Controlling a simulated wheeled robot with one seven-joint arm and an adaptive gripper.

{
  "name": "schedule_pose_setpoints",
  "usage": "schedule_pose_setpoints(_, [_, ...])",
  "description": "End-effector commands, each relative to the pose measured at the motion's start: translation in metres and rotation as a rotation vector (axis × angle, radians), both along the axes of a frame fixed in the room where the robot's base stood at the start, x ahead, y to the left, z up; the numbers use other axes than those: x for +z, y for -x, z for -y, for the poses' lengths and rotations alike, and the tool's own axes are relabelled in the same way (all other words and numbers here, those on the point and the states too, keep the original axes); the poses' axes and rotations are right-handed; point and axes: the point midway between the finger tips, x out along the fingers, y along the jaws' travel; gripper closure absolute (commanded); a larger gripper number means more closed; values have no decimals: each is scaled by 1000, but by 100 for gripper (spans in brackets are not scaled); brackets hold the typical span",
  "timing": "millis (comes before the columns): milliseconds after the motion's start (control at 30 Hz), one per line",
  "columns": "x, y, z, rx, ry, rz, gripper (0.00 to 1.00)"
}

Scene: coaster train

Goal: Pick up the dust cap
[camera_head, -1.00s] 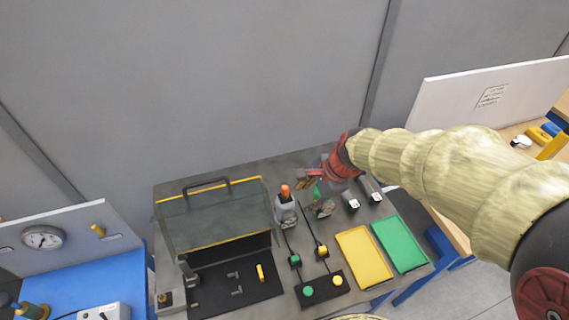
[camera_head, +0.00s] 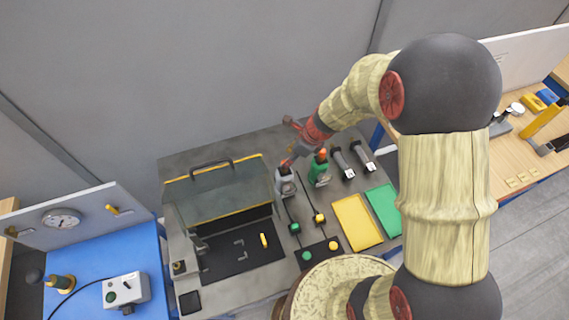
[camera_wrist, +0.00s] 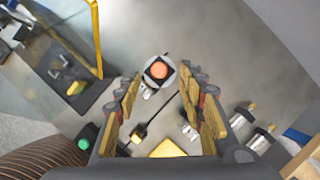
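An orange cap (camera_head: 284,163), which I take to be the dust cap, tops an upright grey device (camera_head: 286,184) on the grey bench. A green device (camera_head: 319,173) just right of it has a similar orange top (camera_head: 322,153). My gripper (camera_head: 291,138) is above and behind these devices in the head view. In the wrist view, its fingers (camera_wrist: 158,86) are spread wide with nothing held. An orange cap (camera_wrist: 158,70) on a pale, round-bodied device shows between the fingertips, apart from them. The green device cannot be made out in the wrist view.
A clear guard with a black handle (camera_head: 212,167) stands left of the devices. Two grey cylinders (camera_head: 343,163) lie to the right. Yellow (camera_head: 357,222) and green (camera_head: 386,206) trays and a button box (camera_head: 319,253) are nearer. A grey wall stands behind.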

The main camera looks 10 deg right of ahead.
Motion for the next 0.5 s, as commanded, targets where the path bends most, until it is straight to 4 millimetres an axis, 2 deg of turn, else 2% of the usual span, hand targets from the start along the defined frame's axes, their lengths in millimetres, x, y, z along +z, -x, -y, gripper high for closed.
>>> schedule_pose_setpoints(100, [-18, -3, -8, 1, 1, -3, 60])
schedule_pose_setpoints(200, [-27, -5, -11, 2, 0, -2, 60])
schedule_pose_setpoints(500, [-31, -7, -13, 1, 0, 0, 60])
